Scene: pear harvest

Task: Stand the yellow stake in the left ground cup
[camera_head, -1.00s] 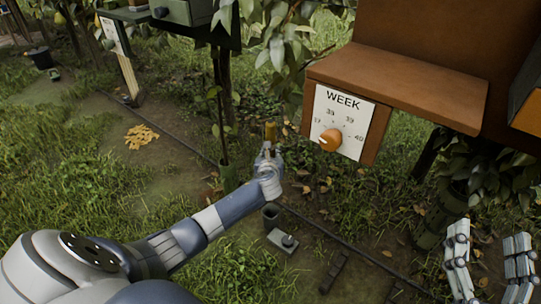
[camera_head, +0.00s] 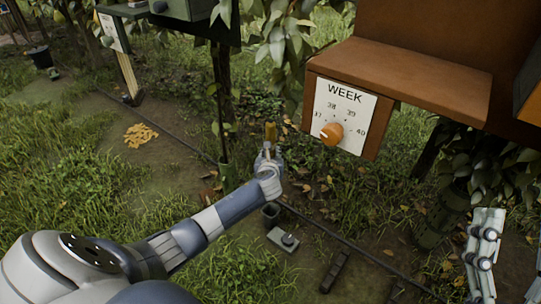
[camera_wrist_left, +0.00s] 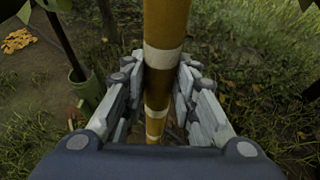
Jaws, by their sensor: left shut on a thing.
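My left gripper (camera_head: 268,152) is shut on the yellow stake (camera_head: 270,132). In the left wrist view the stake (camera_wrist_left: 166,25), with pale bands, stands between the fingers (camera_wrist_left: 158,95). A dark cup (camera_head: 271,211) stands just below my left forearm in the head view. My right gripper (camera_head: 487,255) is at the right edge, empty, one finger mostly out of frame.
A grey block with a knob (camera_head: 283,239) lies beside the dark cup. A brown box with a WEEK dial (camera_head: 342,116) overhangs at the upper right. A dark pipe (camera_head: 335,237) crosses the soil. Yellow leaves (camera_head: 140,135) lie at left. Grass and leafy plants surround this.

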